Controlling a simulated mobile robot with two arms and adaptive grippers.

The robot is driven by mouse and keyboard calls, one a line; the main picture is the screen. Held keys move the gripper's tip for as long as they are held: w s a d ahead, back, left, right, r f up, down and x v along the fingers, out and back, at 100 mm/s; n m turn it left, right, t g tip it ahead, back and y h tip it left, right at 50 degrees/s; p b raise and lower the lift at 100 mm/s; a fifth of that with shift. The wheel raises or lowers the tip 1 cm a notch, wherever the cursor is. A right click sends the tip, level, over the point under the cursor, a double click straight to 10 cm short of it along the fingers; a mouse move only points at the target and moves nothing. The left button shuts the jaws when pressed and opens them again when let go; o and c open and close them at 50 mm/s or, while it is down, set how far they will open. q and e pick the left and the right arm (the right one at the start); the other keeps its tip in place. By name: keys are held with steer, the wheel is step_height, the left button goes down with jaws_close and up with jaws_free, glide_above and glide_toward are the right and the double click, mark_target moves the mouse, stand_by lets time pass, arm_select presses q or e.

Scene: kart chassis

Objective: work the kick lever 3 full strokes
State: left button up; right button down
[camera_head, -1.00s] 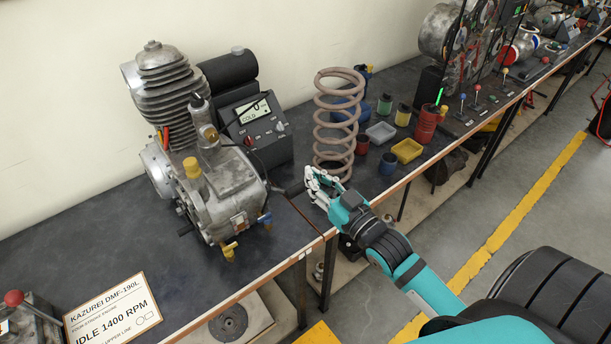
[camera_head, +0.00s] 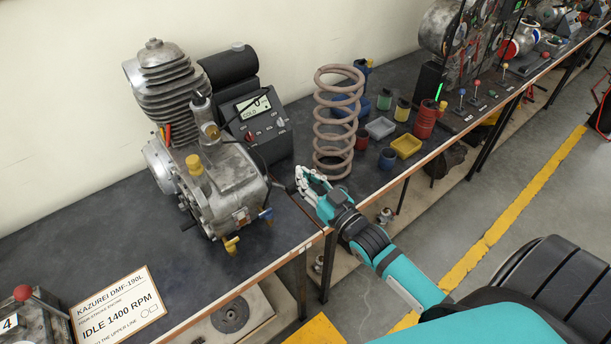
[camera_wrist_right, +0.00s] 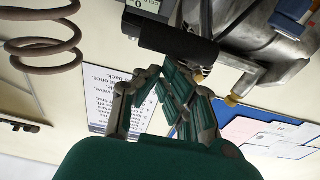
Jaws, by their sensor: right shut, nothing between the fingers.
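The engine (camera_head: 215,190) stands on the dark bench at the left of the head view. Its kick lever (camera_head: 283,187) shows as a short dark bar at the engine's right side, partly hard to make out. In the right wrist view a thick dark bar, which looks like the lever's pedal (camera_wrist_right: 165,38), lies just beyond my fingertips. My right gripper (camera_head: 304,180) is shut and empty, close to the lever's outer end; its fingers also show in the wrist view (camera_wrist_right: 172,85). I cannot tell whether they touch the lever. My left gripper is not in view.
A meter box (camera_head: 260,128) with a "COLD" display stands behind the engine. A tall coil spring (camera_head: 335,125) stands just behind my right gripper. Small cups and a yellow tray (camera_head: 406,146) are to its right. A sign (camera_head: 115,305) lies at the front left.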

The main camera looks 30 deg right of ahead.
arm_select(q)
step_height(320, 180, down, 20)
steer(key=b, duration=2)
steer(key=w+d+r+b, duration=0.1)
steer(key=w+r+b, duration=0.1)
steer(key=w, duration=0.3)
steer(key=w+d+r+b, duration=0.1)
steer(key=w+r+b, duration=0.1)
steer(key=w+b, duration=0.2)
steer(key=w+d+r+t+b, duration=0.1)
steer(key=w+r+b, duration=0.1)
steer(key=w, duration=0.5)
steer(key=shift+b, duration=0.65)
arm_select(e)
steer(key=s+f+t+y, duration=0.1)
steer(key=s+f+t, duration=0.2)
steer(key=f+t, duration=0.6)
step_height(320, 180, down, 7)
steer(key=shift+s+d+r, duration=0.15)
steer(key=shift+s+d, duration=0.1)
steer(key=shift+s, duration=0.1)
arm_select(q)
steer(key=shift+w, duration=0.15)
arm_select(e)
steer(key=v, duration=1.1)
steer(key=shift+s+f, duration=0.25)
steer(key=shift+s, duration=0.1)
